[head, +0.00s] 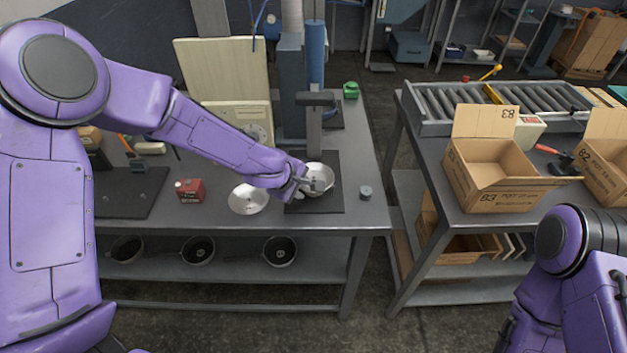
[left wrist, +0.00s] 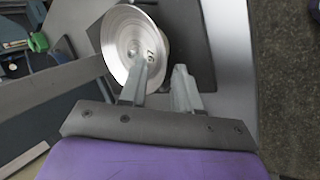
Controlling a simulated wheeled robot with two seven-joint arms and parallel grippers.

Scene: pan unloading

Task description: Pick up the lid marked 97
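A round, shiny metal piece (head: 320,176), shallow like a dish, is at the dark mat (head: 318,206) on the left table. In the left wrist view it (left wrist: 117,48) shows a small dark mark near its middle, too small to read surely. My left gripper (head: 303,186) is at its near left edge in the head view. In the left wrist view the gripper's fingers (left wrist: 162,72) stand apart, one in front of the piece and one just past its rim. A similar silver disc (head: 247,200) lies on the table to the left; its mark is unreadable.
A grey post stands behind the mat. Several dark pans sit on the shelf below. A cardboard box marked 83 (head: 491,178) stands on the right table, across a floor gap.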

